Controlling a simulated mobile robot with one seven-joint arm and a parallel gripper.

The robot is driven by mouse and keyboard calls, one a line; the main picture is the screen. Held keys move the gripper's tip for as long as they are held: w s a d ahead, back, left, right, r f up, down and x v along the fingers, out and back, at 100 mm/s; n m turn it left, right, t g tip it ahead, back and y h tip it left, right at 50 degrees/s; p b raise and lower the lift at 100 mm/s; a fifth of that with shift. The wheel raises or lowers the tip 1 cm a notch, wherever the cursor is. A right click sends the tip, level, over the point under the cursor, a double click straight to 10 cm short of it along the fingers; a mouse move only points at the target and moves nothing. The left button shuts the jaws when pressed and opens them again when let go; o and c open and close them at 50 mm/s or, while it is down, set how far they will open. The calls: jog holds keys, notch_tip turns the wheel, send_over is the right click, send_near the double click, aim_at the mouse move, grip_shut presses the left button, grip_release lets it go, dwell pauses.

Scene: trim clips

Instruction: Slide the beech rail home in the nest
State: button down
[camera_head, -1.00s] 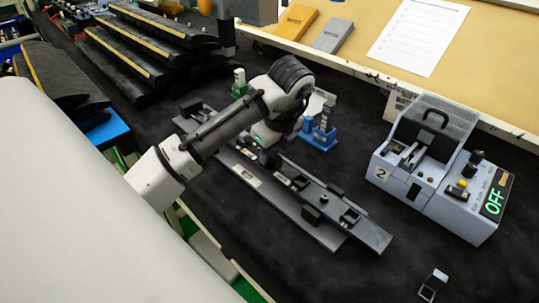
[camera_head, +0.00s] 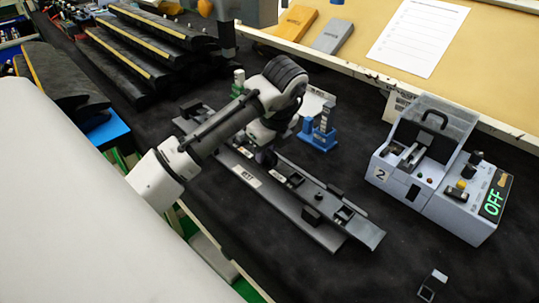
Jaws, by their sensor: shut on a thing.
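A long dark grey rail (camera_head: 360,222) with black clips on top lies along the grey nest (camera_head: 318,231) in the middle of the table. It is the only rail at the nest, and no beech colour shows on it. Its near right end sticks out past the nest's end. My gripper (camera_head: 266,158) points down at the rail's upper left part and is shut on it. The fingertips are small, dark and partly hidden by my wrist. My arm also covers part of the nest's far left end, so the rail's far end is hidden.
A grey test box (camera_head: 440,170) reading OFF is to the right. A small loose clip (camera_head: 433,284) lies at front right. Black trim strips (camera_head: 150,45) are stacked at upper left.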

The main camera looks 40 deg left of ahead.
jog(key=shift+a+f, duration=0.1)
jog(key=shift+a, duration=0.75)
jog(key=c, duration=1.2)
grip_release()
jog(key=shift+f, duration=0.1)
jog(key=v, duration=1.4)
